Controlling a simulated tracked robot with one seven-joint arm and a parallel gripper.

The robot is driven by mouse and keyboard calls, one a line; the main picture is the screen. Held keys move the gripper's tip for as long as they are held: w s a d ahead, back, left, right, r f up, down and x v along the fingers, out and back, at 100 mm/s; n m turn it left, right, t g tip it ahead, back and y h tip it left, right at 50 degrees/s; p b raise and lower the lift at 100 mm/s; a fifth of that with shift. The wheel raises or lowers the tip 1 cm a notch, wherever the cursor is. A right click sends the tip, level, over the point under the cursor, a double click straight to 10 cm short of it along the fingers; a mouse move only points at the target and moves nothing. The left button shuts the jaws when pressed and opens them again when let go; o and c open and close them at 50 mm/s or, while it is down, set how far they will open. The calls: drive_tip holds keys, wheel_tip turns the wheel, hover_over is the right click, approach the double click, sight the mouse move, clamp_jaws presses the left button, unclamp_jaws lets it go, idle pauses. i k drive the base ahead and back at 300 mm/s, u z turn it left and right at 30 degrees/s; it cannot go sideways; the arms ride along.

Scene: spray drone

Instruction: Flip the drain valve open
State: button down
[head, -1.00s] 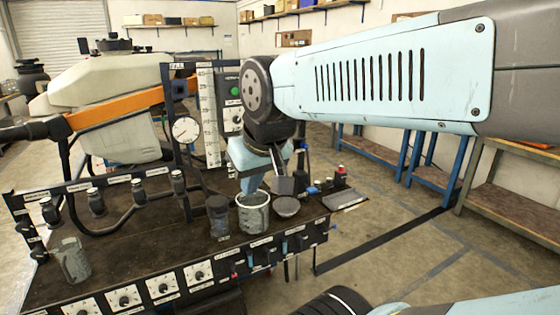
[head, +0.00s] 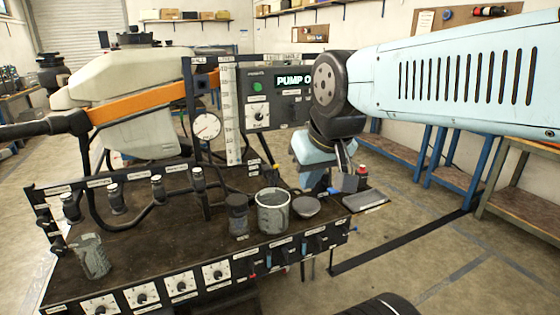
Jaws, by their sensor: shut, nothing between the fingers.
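My gripper (head: 344,182) is at the right end of the dark bench (head: 170,250), low beside the shallow grey bowl (head: 306,207). Its fingers look small and partly hidden behind my wrist; they are shut and empty. Small blue levers (head: 268,258) show on the bench's front panel below the cup. I cannot tell from this view which part is the drain valve; its label is too small to read. My gripper is apart from the front panel levers.
A grey cup (head: 273,212) and dark jar (head: 237,216) stand left of the bowl. Another cup (head: 92,255) stands at the left. A gauge (head: 206,127) and pump panel (head: 272,97) rise behind. The white-and-orange drone (head: 130,100) is at back left.

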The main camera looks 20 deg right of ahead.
sight(274, 177)
drive_tip(key=z, duration=0.05)
drive_tip(key=i, duration=1)
drive_tip(key=u, duration=0.1)
